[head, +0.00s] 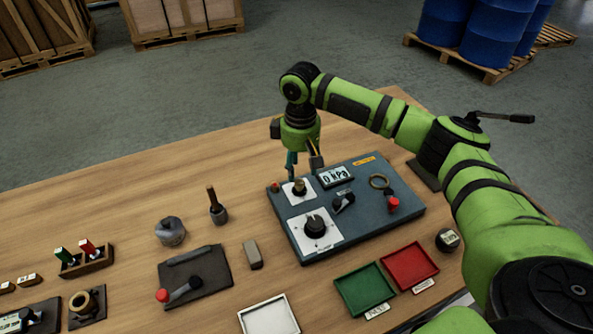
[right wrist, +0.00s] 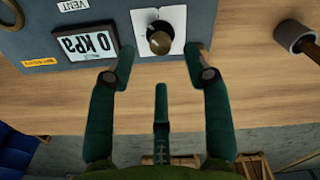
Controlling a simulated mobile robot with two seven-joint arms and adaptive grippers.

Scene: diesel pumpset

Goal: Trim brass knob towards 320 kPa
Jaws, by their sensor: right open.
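The brass knob (head: 299,186) sits on a white plate at the back left of the blue-grey control panel (head: 375,225). It also shows in the right wrist view (right wrist: 159,42), upside down. The panel display (head: 335,177) beside it reads 0 kPa, and reads the same in the right wrist view (right wrist: 86,46). My right gripper (head: 304,168) is open and points down just behind and above the knob. In the right wrist view its fingers (right wrist: 160,65) are spread, with the knob beyond the gap between them, apart from both. My left gripper is not in view.
The panel also carries a black selector knob (head: 315,226), a red-tipped lever (head: 393,204) and a brass ring (head: 379,181). Green (head: 364,290) and red (head: 409,267) trays lie in front. A wooden-handled tool (head: 217,207) stands left of the panel. The table's back left is clear.

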